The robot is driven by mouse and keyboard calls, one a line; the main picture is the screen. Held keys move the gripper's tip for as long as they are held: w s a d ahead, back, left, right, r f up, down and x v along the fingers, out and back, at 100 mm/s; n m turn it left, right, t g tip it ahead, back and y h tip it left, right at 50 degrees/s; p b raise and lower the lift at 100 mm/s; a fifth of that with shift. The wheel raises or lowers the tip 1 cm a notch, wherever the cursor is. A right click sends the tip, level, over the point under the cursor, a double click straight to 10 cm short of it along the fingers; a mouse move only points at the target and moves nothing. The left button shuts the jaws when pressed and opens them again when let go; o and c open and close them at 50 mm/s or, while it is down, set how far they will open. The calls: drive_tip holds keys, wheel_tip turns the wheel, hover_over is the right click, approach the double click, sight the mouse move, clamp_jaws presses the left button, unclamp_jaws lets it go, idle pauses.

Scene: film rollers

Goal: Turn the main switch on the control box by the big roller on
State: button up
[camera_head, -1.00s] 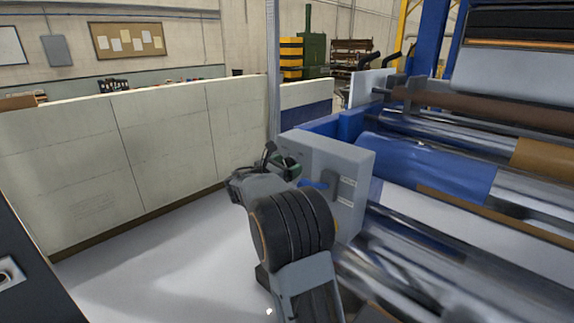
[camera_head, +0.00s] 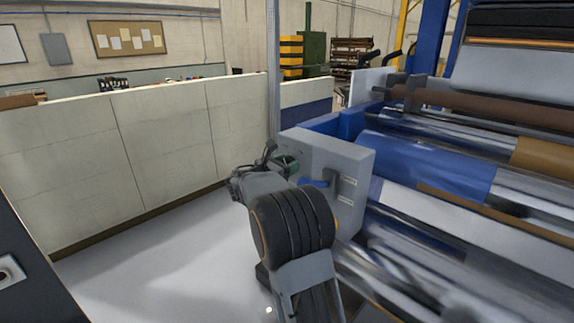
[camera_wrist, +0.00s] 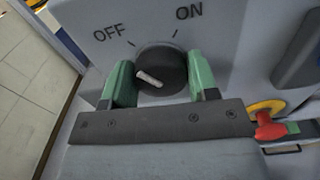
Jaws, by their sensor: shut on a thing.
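The grey control box (camera_head: 350,165) stands beside the big roller machine, and its front also fills the wrist view (camera_wrist: 225,30). Its round black main switch (camera_wrist: 160,66) has a pale pointer mark and the printed words OFF at left and ON at right. The pointer mark slants up to the left, towards OFF. My gripper (camera_wrist: 163,80) has green fingers shut on the switch, one at each side. In the head view, my gripper is at the box's left face, and the switch is hidden there.
A red and yellow control (camera_wrist: 266,125) sits right of my gripper. A blue handle (camera_head: 314,183) is on the box. Shiny rollers (camera_head: 420,240) lie to the right. A cream partition (camera_head: 110,160) stands left, with bare floor (camera_head: 180,270) before it.

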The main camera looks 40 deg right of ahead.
drive_tip(key=shift+f, duration=0.1)
drive_tip(key=m+b, duration=0.1)
drive_tip(key=b, duration=0.1)
drive_tip(key=m+b, duration=0.1)
drive_tip(key=b, duration=0.1)
drive_tip(key=shift+f+m, duration=0.3)
drive_tip(key=shift+m, duration=0.1)
drive_tip(key=m+b, duration=0.3)
drive_tip(key=b, duration=0.2)
drive_tip(key=shift+s+m, duration=0.1)
drive_tip(key=shift+m, duration=0.2)
drive_tip(key=m+b, duration=0.4)
drive_tip(key=b, duration=0.1)
drive_tip(key=shift+r+m+b, duration=0.15)
drive_tip(key=shift+m+b, duration=1.25)
drive_tip(key=shift+m, duration=0.2)
drive_tip(key=shift+r, duration=0.1)
drive_tip(key=o, duration=0.9)
drive_tip(key=shift+o, duration=0.2)
drive_tip(key=s+a, duration=0.2)
drive_tip(key=a, duration=1.1)
drive_tip(key=shift+s+a+b, duration=0.25)
drive_tip(key=shift+b, duration=0.15)
